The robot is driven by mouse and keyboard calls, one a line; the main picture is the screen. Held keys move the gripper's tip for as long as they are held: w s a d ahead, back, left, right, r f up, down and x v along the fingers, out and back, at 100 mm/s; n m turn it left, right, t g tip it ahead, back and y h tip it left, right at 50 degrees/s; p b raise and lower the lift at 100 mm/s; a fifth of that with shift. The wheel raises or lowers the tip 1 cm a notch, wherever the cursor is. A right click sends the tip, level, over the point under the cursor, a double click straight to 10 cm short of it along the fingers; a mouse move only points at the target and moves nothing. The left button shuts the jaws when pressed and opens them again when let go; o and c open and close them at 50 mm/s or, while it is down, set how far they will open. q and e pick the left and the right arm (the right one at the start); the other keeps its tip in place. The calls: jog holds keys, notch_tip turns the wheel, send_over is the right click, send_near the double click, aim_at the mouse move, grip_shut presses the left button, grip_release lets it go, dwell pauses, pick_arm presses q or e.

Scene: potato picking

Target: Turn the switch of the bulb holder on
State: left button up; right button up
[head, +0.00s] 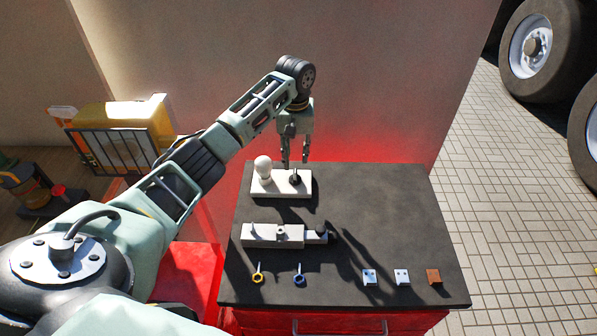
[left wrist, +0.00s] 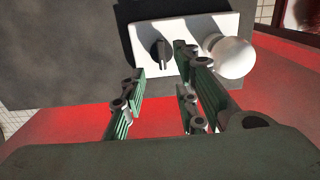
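The bulb holder (head: 270,191) is a white plate at the back left of the dark tabletop. A round white bulb (head: 263,164) stands on its left part and a black switch knob (head: 295,179) on its right part. My left gripper (head: 295,161) points down at the holder's far edge, just behind the knob. In the left wrist view the knob (left wrist: 162,52) lies beyond and between the open fingers (left wrist: 160,82), with nothing held. The bulb (left wrist: 231,57) is close beside the right-hand finger there; I cannot tell whether they touch. My right gripper is not in view.
The tabletop (head: 380,225) also holds a white block device (head: 262,235), a yellow ring piece (head: 258,276), a blue ring piece (head: 299,278), two small white brackets and a brown block (head: 433,276). A wall stands behind the table. The table's right half is mostly clear.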

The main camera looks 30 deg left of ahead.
aim_at(295, 174)
pick_arm(q)
jog(key=f, duration=0.3)
jog(key=f+p, duration=0.1)
jog(key=f, duration=0.1)
jog(key=shift+s+f, duration=0.35)
jog(key=shift+w+f, duration=0.1)
jog(key=shift+f, duration=0.35)
jog(key=shift+r, duration=0.1)
jog(key=shift+c, duration=0.5)
grip_shut()
